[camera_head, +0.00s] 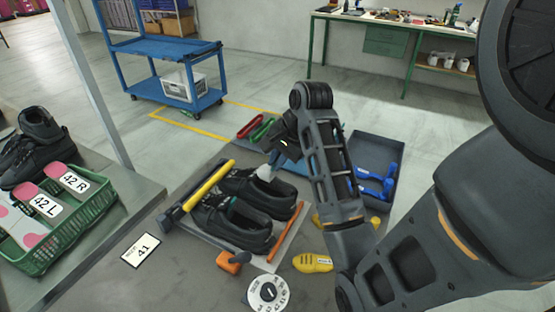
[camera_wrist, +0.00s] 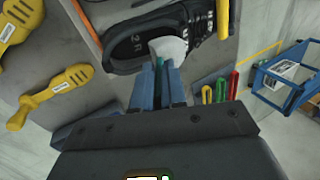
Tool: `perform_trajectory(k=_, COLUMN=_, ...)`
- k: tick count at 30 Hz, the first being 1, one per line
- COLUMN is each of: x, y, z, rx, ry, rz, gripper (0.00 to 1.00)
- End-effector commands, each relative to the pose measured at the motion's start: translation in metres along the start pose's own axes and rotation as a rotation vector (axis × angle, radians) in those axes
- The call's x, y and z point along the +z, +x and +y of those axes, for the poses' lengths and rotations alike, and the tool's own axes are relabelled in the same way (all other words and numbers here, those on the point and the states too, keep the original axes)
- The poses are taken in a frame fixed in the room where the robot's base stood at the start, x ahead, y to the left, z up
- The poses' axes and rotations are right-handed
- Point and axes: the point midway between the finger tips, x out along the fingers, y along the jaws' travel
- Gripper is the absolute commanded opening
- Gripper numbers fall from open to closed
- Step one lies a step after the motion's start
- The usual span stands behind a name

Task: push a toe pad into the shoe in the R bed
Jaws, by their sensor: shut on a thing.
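Two black shoes lie side by side in a tray-like holder: a far shoe (camera_head: 262,191) and a near shoe (camera_head: 233,225). I cannot read which bed is marked R. My gripper (camera_head: 275,163) is above the far shoe. It is shut on a white pad (camera_head: 264,173), which I take to be the toe pad. In the wrist view, my gripper's blue fingers (camera_wrist: 161,82) pinch something teal between them, and the white pad (camera_wrist: 170,49) sits at the opening of a black shoe (camera_wrist: 137,45). How deep it reaches is hidden.
A yellow-handled bar (camera_head: 208,186) lies beside the shoes, and an orange-handled tool (camera_head: 233,262) lies in front. A white dial (camera_head: 268,292) and a yellow tool (camera_head: 312,263) are nearby. A dark bin (camera_head: 372,150) stands right; a green crate (camera_head: 100,208) is left.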

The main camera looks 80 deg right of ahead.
Motion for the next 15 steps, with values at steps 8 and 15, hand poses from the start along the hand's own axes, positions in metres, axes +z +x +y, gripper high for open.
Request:
perform_trajectory(k=8, x=0.0, y=0.005, z=0.002, rx=0.002, ry=0.001, rz=-0.001, gripper=0.0)
perform_trajectory(k=15, x=0.0, y=0.018, z=0.008, rx=0.002, ry=0.001, rz=-0.001, gripper=0.0)
